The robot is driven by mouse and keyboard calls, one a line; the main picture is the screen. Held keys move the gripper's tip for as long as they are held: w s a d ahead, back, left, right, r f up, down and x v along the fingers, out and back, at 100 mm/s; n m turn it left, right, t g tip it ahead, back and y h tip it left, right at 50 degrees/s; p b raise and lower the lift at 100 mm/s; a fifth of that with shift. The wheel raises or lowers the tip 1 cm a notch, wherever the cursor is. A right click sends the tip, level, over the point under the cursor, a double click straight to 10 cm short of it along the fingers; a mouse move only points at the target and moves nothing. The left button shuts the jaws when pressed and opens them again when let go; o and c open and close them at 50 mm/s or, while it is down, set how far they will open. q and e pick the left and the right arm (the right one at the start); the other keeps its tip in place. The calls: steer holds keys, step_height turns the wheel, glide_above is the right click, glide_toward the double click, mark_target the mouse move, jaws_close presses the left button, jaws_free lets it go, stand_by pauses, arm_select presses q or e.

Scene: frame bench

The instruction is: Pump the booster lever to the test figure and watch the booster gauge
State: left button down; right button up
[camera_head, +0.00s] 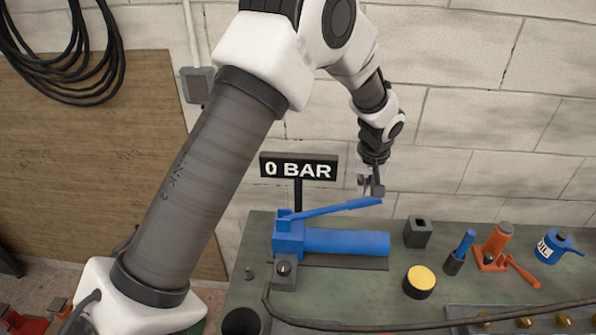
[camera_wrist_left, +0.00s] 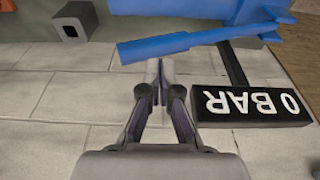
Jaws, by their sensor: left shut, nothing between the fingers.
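The blue booster lever (camera_head: 330,208) slopes up to the right from the blue booster pump (camera_head: 345,242) on the bench. The booster gauge (camera_head: 298,167) is a black sign on a post behind the pump and reads 0 BAR. My left gripper (camera_head: 371,190) is shut and empty, just above the lever's free end in the head view. In the left wrist view, the shut fingertips (camera_wrist_left: 160,65) are close to the lever's end (camera_wrist_left: 150,48); I cannot tell whether they touch it. The gauge (camera_wrist_left: 252,104) shows upside down there. My right gripper is not in view.
On the green bench (camera_head: 335,300), right of the pump, are a dark square block (camera_head: 418,233), a yellow-topped cylinder (camera_head: 420,281), an orange jack (camera_head: 496,246) and a blue oil can (camera_head: 552,247). A dark hose (camera_head: 340,325) crosses the front. The block wall stands behind.

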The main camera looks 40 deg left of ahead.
arm_select(q)
step_height(320, 180, down, 10)
steer(key=b, duration=0.6)
steer(key=shift+r, duration=0.15)
steer(key=shift+r+p, duration=0.3)
step_height(320, 180, up, 7)
steer(key=p, duration=0.5)
steer(key=shift+f, duration=0.1)
